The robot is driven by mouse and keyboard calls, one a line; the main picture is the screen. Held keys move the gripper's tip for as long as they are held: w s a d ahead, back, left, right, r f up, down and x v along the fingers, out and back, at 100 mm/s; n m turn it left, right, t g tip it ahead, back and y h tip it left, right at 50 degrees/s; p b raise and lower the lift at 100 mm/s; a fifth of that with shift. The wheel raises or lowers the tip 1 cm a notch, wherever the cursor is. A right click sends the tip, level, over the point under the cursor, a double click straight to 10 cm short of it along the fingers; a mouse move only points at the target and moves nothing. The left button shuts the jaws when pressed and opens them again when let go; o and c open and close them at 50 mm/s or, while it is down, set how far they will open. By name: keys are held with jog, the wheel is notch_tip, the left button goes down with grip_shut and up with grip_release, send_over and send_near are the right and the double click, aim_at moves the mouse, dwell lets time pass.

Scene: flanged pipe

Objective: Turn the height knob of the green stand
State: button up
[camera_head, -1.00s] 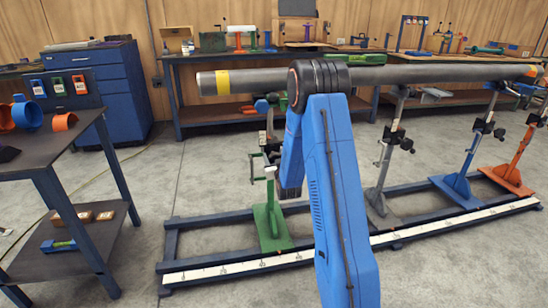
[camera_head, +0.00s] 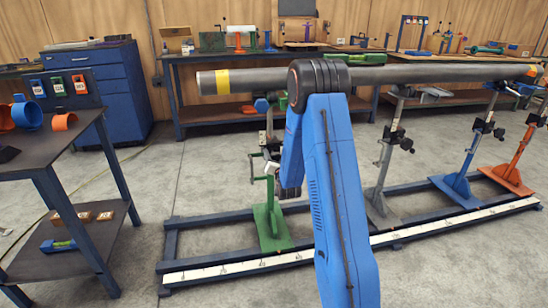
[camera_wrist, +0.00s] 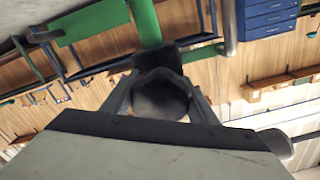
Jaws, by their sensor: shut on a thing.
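The green stand (camera_head: 271,222) stands on the dark blue floor frame, left of my arm in the head view. Its green parts (camera_wrist: 146,22) also show at the top of the wrist view. The dark round height knob (camera_wrist: 162,98) is in the middle of the wrist view. My gripper (camera_wrist: 162,88) is shut on the knob, one finger on each side of it. In the head view my blue arm reaches down in front of the stand and hides part of it. The fingers on the knob are not clear there.
A long grey pipe (camera_head: 450,73) runs across above the stands. Grey (camera_head: 380,180), blue (camera_head: 462,180) and orange (camera_head: 517,160) stands are to the right. A shelf cart (camera_head: 62,160) is at the left. A white scale strip (camera_head: 235,268) runs along the frame's front.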

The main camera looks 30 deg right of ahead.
jog(key=shift+m, duration=0.6)
jog(key=o, duration=1)
jog(key=shift+o, duration=0.2)
